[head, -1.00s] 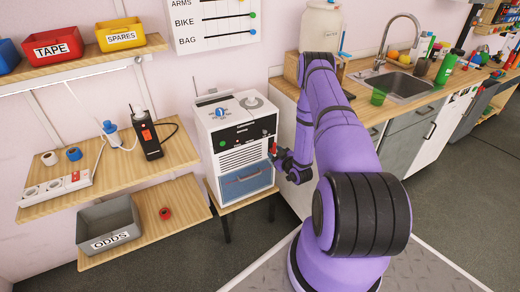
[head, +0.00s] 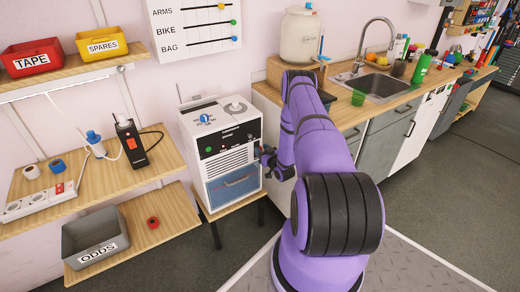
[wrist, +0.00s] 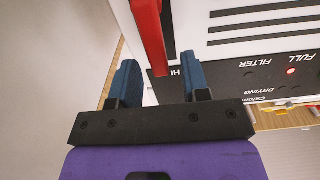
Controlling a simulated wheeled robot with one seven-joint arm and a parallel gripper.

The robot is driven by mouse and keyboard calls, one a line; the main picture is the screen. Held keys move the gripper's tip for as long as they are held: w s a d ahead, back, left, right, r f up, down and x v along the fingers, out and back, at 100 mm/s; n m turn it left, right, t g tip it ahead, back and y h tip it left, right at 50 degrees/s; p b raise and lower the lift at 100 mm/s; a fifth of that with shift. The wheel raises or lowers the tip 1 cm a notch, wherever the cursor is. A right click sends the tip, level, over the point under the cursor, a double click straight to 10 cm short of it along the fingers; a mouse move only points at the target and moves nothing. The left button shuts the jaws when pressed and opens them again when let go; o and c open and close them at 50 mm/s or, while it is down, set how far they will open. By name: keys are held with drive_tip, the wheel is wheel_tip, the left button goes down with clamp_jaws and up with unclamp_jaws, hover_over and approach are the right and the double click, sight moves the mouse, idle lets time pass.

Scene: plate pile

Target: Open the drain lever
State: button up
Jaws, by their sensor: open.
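The white appliance (head: 221,135) with a dark control strip stands on a small wooden stand in the head view. A red lever (wrist: 149,30) hangs at the appliance's front in the wrist view, beside white panel slots. Its lower end reaches between my gripper's two blue fingers. My gripper (wrist: 160,78) is open, with a finger on each side of the lever's end. Whether either finger touches it cannot be told. In the head view my gripper (head: 268,157) is at the right edge of the appliance front, and the lever is not clear there.
A blue-grey drawer (head: 234,186) is low in the appliance front. A counter with a sink (head: 381,86) is at right.

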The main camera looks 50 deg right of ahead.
drive_tip(key=shift+x, duration=0.85)
clamp_jaws()
